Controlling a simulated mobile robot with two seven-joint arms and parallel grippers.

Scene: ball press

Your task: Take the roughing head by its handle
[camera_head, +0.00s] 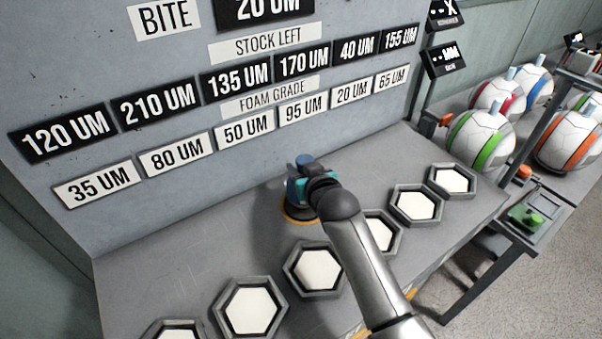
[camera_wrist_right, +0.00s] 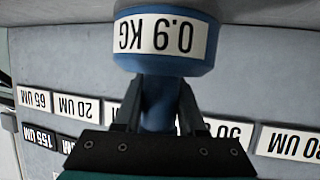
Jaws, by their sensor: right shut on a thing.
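The blue roughing head (camera_wrist_right: 168,68) shows in the right wrist view, with a white "0.9 KG" label that appears upside down. Its blue handle (camera_wrist_right: 158,110) lies between the two dark fingers of my right gripper (camera_wrist_right: 157,92), which is shut on it. In the head view, a small blue part of the head (camera_head: 304,159) shows just beyond my right gripper (camera_head: 303,172), above the bench near the back panel. The arm hides most of it there, and I cannot tell whether it touches the bench. My left gripper is not in view.
Several hexagonal trays with white pads, such as this one (camera_head: 219,316), line the grey bench (camera_head: 170,265). An orange ring (camera_head: 291,218) lies under my gripper. The label panel (camera_head: 80,90) stands behind. Balls (camera_head: 480,140) and a green object (camera_head: 525,217) are at the right.

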